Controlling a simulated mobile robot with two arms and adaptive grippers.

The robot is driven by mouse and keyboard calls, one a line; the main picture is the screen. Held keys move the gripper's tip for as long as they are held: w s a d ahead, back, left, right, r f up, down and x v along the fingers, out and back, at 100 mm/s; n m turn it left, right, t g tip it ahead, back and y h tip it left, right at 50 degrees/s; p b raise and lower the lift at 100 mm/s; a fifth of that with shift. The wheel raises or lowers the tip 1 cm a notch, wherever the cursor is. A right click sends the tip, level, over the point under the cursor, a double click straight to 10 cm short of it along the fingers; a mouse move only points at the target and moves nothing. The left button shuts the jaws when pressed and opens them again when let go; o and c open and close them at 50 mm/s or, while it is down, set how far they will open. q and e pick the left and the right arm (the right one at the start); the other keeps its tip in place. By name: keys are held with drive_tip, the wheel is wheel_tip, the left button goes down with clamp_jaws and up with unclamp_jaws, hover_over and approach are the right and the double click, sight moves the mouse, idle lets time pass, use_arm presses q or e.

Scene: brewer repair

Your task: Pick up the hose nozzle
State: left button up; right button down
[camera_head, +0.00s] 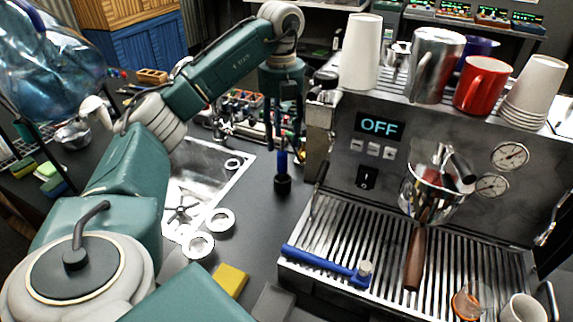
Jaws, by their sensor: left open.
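An upright piece with a blue stem and a black base (282,183) stands on the dark counter, just left of the espresso machine; it looks like the hose nozzle. My left gripper (283,148) points down over it, with its two dark fingers apart and the blue stem between or just below the fingertips. I cannot tell whether the fingers touch it. A blue tube with a metal end piece (365,270) lies on the drip tray (335,230) of the machine. My right gripper is not in view.
The espresso machine (345,150) reads OFF and carries cups and a steel pitcher (437,62) on top. A sink (200,165) lies left, with white rings (198,244) beside it. A yellow sponge (231,280) lies in front. Counter around the upright piece is clear.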

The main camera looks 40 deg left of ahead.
sight(282, 151)
use_arm(q)
drive_tip(key=shift+f, duration=0.75)
drive_tip(key=shift+w+f, duration=0.2)
drive_tip(key=shift+f, duration=0.05)
drive_tip(key=f+p, duration=0.1)
drive_tip(key=f, duration=0.3)
drive_tip(key=shift+a+p, duration=0.2)
drive_tip(key=shift+p, duration=0.1)
drive_tip(key=shift+f, duration=0.6)
drive_tip(key=shift+w, duration=0.1)
clamp_jaws()
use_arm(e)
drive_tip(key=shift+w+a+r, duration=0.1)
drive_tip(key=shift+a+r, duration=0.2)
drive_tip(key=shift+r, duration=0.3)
